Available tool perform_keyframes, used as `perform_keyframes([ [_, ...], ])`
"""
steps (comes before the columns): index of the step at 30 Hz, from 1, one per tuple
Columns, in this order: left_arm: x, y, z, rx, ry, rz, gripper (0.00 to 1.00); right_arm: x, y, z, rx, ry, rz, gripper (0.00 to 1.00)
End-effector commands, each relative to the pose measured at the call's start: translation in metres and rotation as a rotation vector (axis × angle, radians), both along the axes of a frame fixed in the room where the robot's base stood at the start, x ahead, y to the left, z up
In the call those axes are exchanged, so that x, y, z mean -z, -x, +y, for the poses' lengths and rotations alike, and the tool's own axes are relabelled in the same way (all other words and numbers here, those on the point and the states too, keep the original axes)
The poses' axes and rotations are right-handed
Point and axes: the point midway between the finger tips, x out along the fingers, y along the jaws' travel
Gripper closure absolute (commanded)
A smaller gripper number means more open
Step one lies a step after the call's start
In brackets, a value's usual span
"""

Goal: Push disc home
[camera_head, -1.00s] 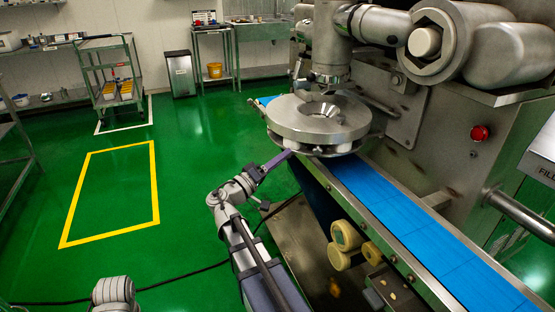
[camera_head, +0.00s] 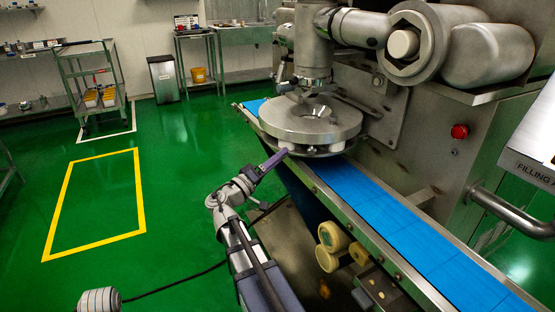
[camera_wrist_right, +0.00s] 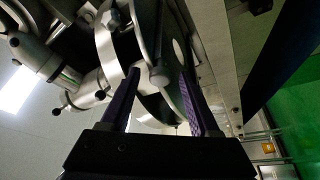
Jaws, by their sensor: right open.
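A round steel disc assembly (camera_head: 312,118) with a funnel-like centre hangs under the machine's head, over the blue conveyor. A thick upper ring sits above a thinner lower plate, with pale blocks between them. My right gripper (camera_head: 277,157), with purple fingers, is at the near left edge of this assembly. In the right wrist view the fingers (camera_wrist_right: 160,88) are spread apart, with the disc's edge (camera_wrist_right: 125,50) and a round knob (camera_wrist_right: 159,76) in front of and between them. Whether they touch the metal I cannot tell. My left gripper is out of view.
The blue conveyor belt (camera_head: 400,232) runs diagonally under the disc, with cream rollers (camera_head: 332,238) at its near side. A red button (camera_head: 460,131) is on the machine housing. Open green floor (camera_head: 170,200) lies to the left, with a cart (camera_head: 95,85) farther back.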

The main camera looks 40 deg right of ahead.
Motion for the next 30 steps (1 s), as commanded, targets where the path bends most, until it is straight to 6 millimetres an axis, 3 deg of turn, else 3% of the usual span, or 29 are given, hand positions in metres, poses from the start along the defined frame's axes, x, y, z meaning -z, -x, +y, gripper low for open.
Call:
perform_keyframes([
  [15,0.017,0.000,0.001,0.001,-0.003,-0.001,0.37,0.017,0.006,0.066,-0.002,0.000,-0.001,0.38],
  [30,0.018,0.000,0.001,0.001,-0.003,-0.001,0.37,0.018,0.007,0.075,0.000,0.000,0.000,0.38],
])
